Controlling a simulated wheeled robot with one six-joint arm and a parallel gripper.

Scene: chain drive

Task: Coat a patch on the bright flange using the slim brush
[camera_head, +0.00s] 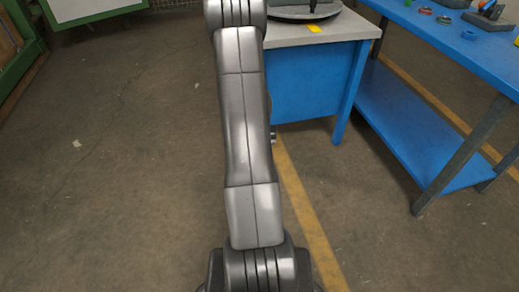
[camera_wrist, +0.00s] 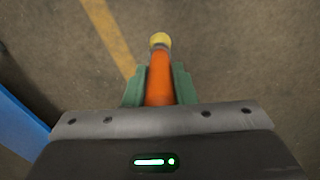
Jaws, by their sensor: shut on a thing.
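In the wrist view, my gripper (camera_wrist: 158,88) has its green fingers shut on the slim brush (camera_wrist: 159,84). The brush has an orange handle, a grey collar and a pale yellow tip, and it points away from the gripper over bare floor. In the head view, my grey arm hides the gripper and the brush. I cannot make out the bright flange in either view.
A blue workbench (camera_head: 309,82) with a grey top stands at the top centre, bearing a dark round plate (camera_head: 304,13) and a yellow piece (camera_head: 314,28). A blue table (camera_head: 459,52) with small parts stands at right. Floor at left is clear.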

